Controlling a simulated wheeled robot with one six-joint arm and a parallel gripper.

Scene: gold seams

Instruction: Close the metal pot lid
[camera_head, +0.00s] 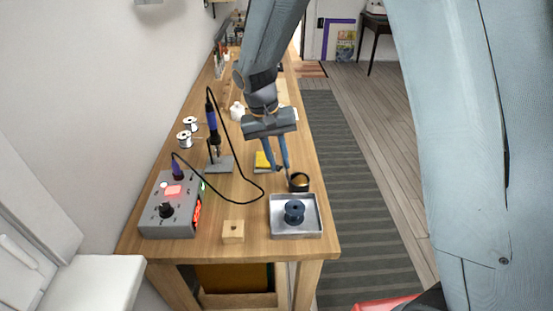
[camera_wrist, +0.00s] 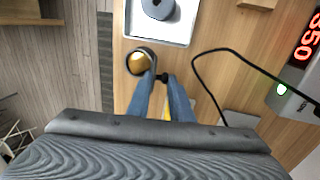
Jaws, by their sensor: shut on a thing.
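The small dark metal pot (camera_head: 299,186) stands on the workbench just behind the metal tray, and a gold-coloured inside shows. It also shows in the wrist view (camera_wrist: 138,62), left of my fingertips. Its lid (camera_head: 289,178) appears raised on edge at the pot's left side, seen as a thin dark strip. My gripper (camera_head: 279,170) is beside the pot, pointing down. In the wrist view, my gripper (camera_wrist: 162,78) is shut on a small dark knob (camera_wrist: 163,77), which looks like the lid's knob. The fingers partly hide the lid.
A yellow sponge (camera_head: 263,160) is behind the fingers.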

